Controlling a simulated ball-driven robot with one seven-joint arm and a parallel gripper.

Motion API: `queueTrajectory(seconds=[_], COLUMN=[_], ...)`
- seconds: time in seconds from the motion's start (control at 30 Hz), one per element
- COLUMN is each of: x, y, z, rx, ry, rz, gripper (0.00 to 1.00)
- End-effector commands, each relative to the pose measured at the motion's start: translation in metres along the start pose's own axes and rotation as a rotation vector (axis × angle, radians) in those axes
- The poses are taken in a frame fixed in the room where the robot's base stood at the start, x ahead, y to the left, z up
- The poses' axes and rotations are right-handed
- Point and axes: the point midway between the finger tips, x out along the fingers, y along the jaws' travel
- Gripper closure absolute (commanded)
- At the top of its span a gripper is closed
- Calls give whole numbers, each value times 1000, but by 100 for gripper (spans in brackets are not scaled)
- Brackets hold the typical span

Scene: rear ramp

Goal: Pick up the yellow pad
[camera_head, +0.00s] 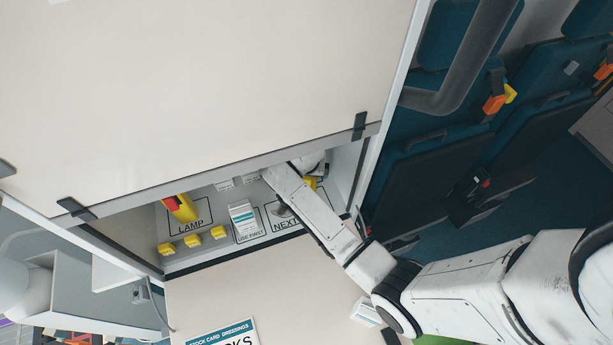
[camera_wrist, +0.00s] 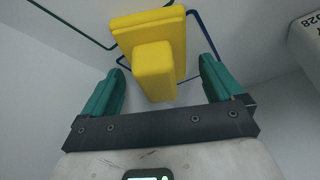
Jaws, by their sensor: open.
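The yellow pad (camera_wrist: 152,30) is a flat yellow block with a smaller raised yellow block on its near face. It fills the upper middle of the wrist view, inside a blue outline on a pale surface. My gripper (camera_wrist: 160,75) is open, with one teal finger on each side of the raised block and visible gaps at both sides. In the head view a bit of yellow (camera_head: 311,183), probably this pad, shows beside my arm's end in the locker. My fingers are hidden there.
The locker's shelf (camera_head: 180,265) also holds a yellow-and-red lamp (camera_head: 184,209), several small yellow blocks (camera_head: 193,240) and a white box (camera_head: 243,219). A raised cream door panel (camera_head: 200,80) hangs above. A white box (camera_wrist: 308,38) is at the wrist view's right edge.

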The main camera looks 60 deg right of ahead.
Motion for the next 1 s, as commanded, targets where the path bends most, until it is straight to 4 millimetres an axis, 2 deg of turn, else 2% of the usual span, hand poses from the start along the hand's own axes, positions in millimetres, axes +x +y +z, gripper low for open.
queueTrajectory(seconds=[0.07,0.77,1.0], x=[0,0,-2], y=[0,0,0], z=[0,0,-1], rx=[0,0,0], ry=[0,0,1], rz=[0,0,-1], gripper=[6,71,72])
